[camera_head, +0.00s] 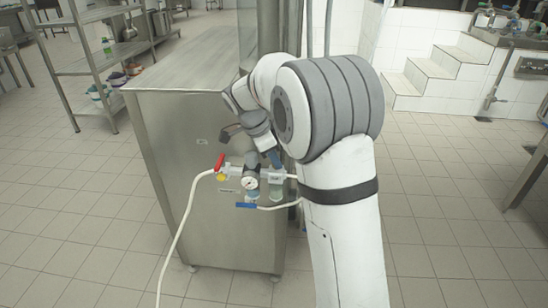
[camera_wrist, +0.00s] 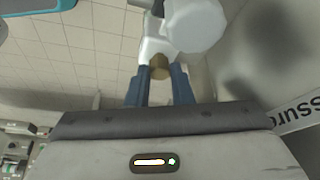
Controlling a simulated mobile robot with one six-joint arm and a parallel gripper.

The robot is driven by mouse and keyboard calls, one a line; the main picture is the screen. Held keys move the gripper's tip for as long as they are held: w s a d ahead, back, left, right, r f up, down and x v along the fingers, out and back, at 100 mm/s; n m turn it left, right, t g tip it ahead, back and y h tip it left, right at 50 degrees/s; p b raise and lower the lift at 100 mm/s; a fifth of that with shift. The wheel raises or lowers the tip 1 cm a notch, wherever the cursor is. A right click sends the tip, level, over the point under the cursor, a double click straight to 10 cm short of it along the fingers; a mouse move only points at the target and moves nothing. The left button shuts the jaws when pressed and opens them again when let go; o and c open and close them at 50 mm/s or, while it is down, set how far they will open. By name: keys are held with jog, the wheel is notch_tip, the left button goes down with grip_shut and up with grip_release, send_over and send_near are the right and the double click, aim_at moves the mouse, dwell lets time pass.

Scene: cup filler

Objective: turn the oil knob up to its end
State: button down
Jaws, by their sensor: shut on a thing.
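In the wrist view, a small brass-coloured knob (camera_wrist: 160,68) sits on a pale grey fitting (camera_wrist: 158,48). The two blue fingers of my gripper (camera_wrist: 160,75) stand on either side of the knob, shut on it. In the head view, my gripper (camera_head: 273,158) points down at the upper right of the valve group on the steel cabinet's front. The knob is hidden there behind my fingers and wrist. How far the knob is turned cannot be told.
The steel cabinet (camera_head: 180,135) carries a round gauge (camera_head: 250,183), a red lever (camera_head: 219,162) and a blue lever (camera_head: 246,205) close to my gripper. A white hose (camera_head: 180,235) hangs at the left. A shelf rack (camera_head: 95,60) stands behind left. The floor around is clear.

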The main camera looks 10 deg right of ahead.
dwell(0.4)
jog(key=c, duration=1.3)
grip_release()
jog(key=shift+p+v, duration=1.05)
jog(key=shift+v, duration=2.85)
jog(key=shift+w, duration=0.1)
